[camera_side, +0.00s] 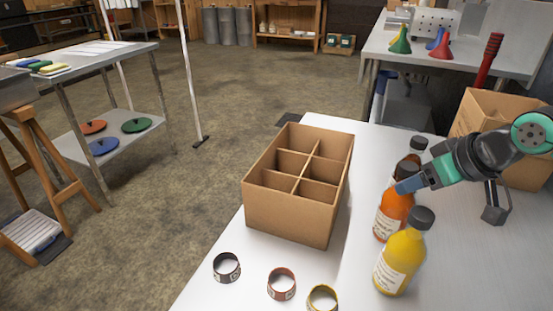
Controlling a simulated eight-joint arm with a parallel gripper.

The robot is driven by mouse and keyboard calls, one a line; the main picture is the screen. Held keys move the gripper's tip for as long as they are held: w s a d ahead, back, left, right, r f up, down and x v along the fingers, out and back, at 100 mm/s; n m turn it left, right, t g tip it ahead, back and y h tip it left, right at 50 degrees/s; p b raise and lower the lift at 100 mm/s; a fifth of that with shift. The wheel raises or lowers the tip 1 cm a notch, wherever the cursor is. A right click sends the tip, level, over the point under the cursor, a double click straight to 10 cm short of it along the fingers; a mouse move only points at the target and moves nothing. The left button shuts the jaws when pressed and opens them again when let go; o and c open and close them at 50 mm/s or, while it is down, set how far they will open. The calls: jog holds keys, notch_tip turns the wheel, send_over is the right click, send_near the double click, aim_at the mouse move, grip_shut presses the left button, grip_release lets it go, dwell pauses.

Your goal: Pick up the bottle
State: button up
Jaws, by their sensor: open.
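A yellow bottle (400,262) with a black cap and white label stands upright at the front right of the white table. An orange bottle (393,215) stands just behind it. A third bottle (416,146) shows mostly as a dark cap farther back; its body is largely hidden. My gripper (402,187) reaches in from the right and is open, its blue-grey tip overlapping the upper part of the orange bottle in the picture. I cannot tell whether it touches the bottle or whether its fingers straddle the neck.
An open cardboard box (290,212) with several empty compartments stands left of the bottles. Three rings, dark (227,267), red-brown (281,284) and yellow (322,298), lie in front. Another carton (480,108) and a dark grey bracket-like piece (495,212) are at the right.

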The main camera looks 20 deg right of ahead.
jog(key=shift+o, duration=0.3)
jog(key=o, duration=0.3)
jog(key=shift+r, duration=0.1)
